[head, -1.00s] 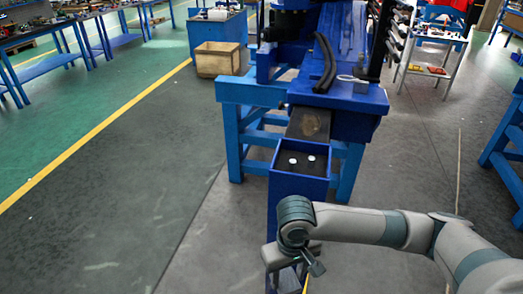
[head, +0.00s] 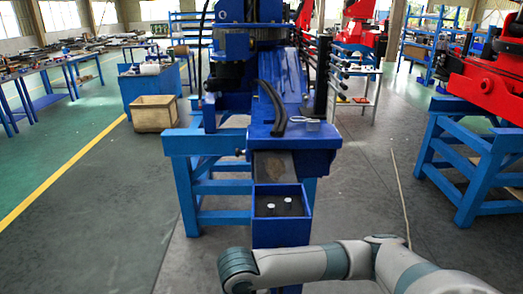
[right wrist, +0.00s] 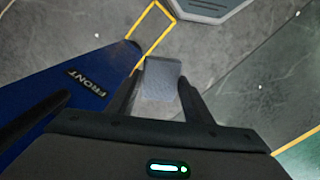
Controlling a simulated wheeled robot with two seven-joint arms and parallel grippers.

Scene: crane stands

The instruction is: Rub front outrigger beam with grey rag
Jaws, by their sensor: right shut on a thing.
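In the right wrist view, a blue beam (right wrist: 50,105) marked FRONT runs in from the left. My right gripper (right wrist: 160,92) is shut on a small grey rag (right wrist: 163,76), which sits between its two dark fingers. The rag appears beside the beam's end; I cannot tell whether they touch. In the head view, my right arm reaches in from the lower right, but its gripper is below the picture edge. The beam's labelled face does not show there. My left gripper is in neither view.
A blue open box (head: 281,230) with two white round things inside stands before the blue crane stand (head: 185,146). A cardboard box (head: 154,113) is at the left. Red machinery on a blue stand (head: 480,170) is at the right.

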